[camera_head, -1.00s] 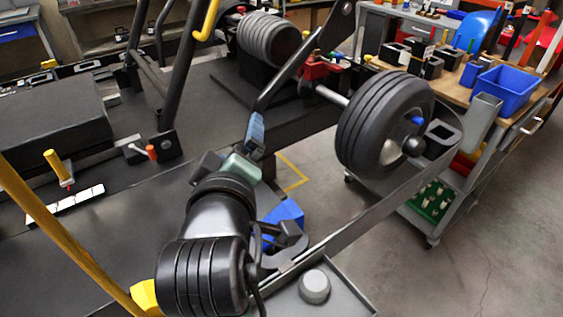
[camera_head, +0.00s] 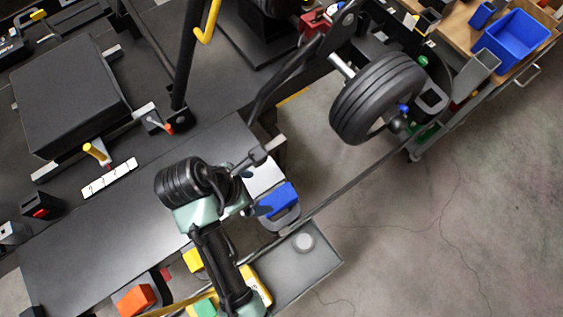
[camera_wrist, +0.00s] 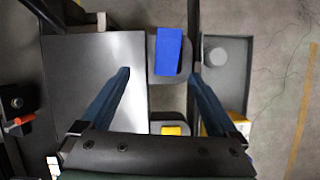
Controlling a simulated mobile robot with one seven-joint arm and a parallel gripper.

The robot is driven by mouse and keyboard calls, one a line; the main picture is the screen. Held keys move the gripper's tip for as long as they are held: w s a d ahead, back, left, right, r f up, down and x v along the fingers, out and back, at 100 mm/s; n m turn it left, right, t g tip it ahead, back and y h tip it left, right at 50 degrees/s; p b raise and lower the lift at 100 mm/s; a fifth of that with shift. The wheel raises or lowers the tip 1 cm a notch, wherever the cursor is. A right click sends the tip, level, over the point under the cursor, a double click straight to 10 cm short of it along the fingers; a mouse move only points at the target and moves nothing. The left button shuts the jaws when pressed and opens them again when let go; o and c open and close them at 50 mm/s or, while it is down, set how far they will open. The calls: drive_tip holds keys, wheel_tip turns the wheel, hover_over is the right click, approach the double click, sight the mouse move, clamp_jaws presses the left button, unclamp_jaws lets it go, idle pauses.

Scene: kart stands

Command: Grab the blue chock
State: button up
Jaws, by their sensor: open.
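The blue chock (camera_head: 277,200) sits in a grey holder at the edge of the dark platform, partly behind my gripper in the head view. In the wrist view the blue chock (camera_wrist: 168,50) lies beyond the fingertips, roughly between their lines. My gripper (camera_wrist: 160,76) is open, with its two blue fingers spread apart and nothing between them. In the head view my gripper (camera_head: 252,190) is just left of the chock. I cannot tell the exact gap between them.
A grey tray (camera_head: 325,262) with a round grey knob stands right of the holder. A yellow block (camera_wrist: 172,131) is near the gripper's base. A thin rail runs past the chock toward a black wheel (camera_head: 375,97). An orange block (camera_head: 135,299) lies at lower left.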

hover_over(276, 200)
drive_tip(key=a, duration=0.1)
drive_tip(key=f, duration=0.7)
drive_tip(key=shift+s+a, duration=0.1)
drive_tip(key=shift+a, duration=0.1)
drive_tip(key=shift+s+p+x, duration=0.2)
drive_tip(key=shift+x, duration=0.65)
drive_tip(key=shift+s+p+x, duration=0.15)
drive_tip(key=shift+x, duration=0.7)
drive_tip(key=shift+s+p+x, duration=0.2)
drive_tip(key=shift+x, duration=0.65)
drive_tip(key=shift+w+f, duration=0.15)
clamp_jaws()
